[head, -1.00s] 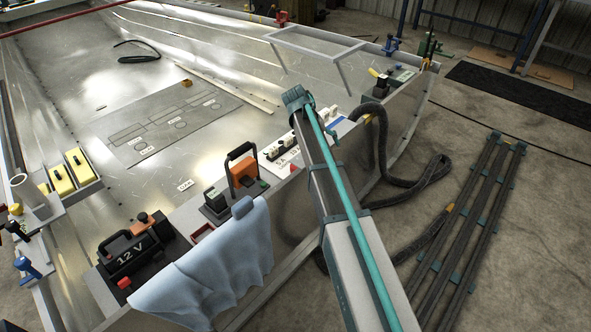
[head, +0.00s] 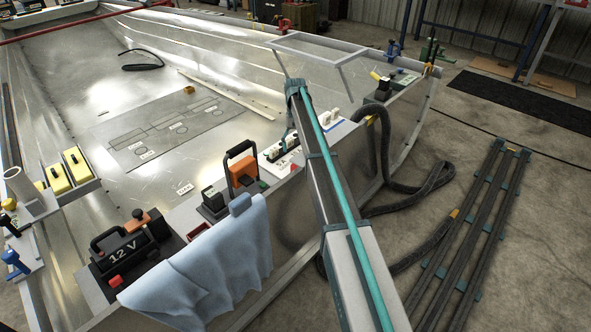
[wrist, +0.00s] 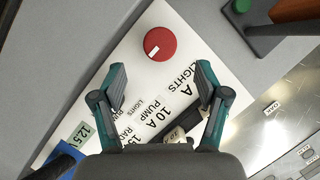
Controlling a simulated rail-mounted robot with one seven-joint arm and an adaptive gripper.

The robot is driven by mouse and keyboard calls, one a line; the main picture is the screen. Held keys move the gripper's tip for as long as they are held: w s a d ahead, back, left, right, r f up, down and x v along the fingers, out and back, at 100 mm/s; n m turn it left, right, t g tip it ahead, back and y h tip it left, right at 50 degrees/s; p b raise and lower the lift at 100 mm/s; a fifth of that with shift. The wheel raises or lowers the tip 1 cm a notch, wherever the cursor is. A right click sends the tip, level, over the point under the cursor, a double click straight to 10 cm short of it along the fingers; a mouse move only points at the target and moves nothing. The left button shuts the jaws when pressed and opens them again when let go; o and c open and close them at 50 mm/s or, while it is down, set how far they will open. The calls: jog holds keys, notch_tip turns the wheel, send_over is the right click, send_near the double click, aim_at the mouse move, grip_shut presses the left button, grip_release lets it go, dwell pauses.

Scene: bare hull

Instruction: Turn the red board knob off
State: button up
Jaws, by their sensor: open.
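The red knob (wrist: 159,44) is round, with a short white mark near its lower-left edge. It sits on a white board (wrist: 133,60) printed with labels such as LIGHTS, PUMP and 10 A. In the head view the knob (head: 293,168) is a small red spot at the near end of the board. My gripper (wrist: 160,80) is open and empty above the board in the wrist view. Its two fingertips point toward the knob, which appears beyond the gap between them and apart from them. The gripper partly hides the lower labels and a dark switch part.
A green-buttoned dark box (wrist: 262,28) stands beside the board. In the head view an orange unit with a black handle (head: 242,170), a blue cloth (head: 215,265) and a black 12 V battery (head: 125,250) lie along the same ledge. A dark hose (head: 385,170) hangs on the right.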

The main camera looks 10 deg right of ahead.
jog(key=b+x, duration=0.1)
jog(key=x, duration=0.6)
jog(key=shift+s+f, duration=0.15)
jog(key=shift+f, duration=0.25)
jog(key=c, duration=1.2)
